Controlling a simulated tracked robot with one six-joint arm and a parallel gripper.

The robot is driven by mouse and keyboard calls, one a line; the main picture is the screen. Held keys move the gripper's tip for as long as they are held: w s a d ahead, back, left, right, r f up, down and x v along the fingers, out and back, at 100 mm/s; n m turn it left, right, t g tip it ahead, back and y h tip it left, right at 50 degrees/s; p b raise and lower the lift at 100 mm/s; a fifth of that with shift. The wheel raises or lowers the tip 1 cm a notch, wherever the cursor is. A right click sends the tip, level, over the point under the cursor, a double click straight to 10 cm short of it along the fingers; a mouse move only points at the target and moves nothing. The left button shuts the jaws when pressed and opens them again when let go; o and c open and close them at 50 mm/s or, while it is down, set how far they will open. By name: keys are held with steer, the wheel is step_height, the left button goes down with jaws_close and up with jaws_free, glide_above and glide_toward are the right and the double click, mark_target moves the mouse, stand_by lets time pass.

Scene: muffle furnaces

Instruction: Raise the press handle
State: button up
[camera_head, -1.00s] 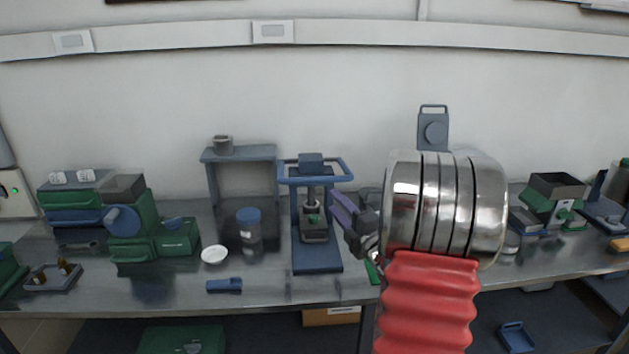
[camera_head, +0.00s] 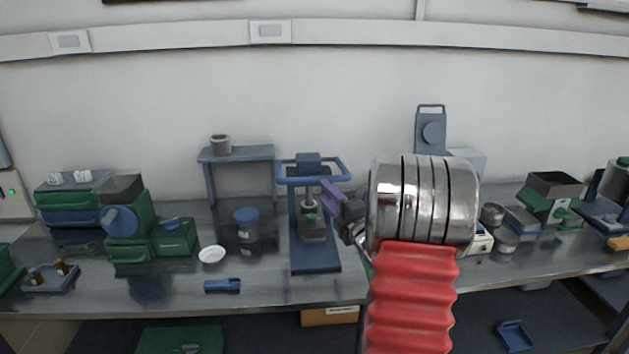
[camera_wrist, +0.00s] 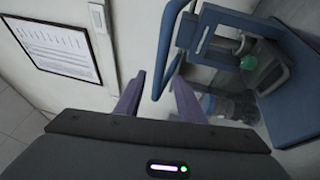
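The press (camera_head: 316,262) is a blue frame standing on the bench in the middle of the head view. Its handle (camera_head: 344,173) is a blue loop at the top, roughly level. My gripper (camera_head: 328,191), with purple fingers, is just right of the press and slightly below the handle's right side. In the wrist view my gripper (camera_wrist: 157,90) is open, its two fingers apart. The blue handle bar (camera_wrist: 165,50) appears between the fingertips there, its rounded corner near them. I cannot tell whether it touches a finger. My arm hides the bench to the right of the press.
A lidded jar (camera_head: 247,232), a white dish (camera_head: 211,254) and a small blue item (camera_head: 222,286) are left of the press. A small stand (camera_head: 236,154) is behind. A green-and-grey device (camera_head: 553,198) is at right. A framed sheet (camera_wrist: 58,45) shows in the wrist view.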

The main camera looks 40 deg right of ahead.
mark_target(316, 181)
steer(key=x, duration=0.8)
steer(key=shift+w, duration=0.1)
jaws_close()
stand_by(0.4)
steer(key=shift+d, duration=0.15)
steer(key=shift+r, duration=0.1)
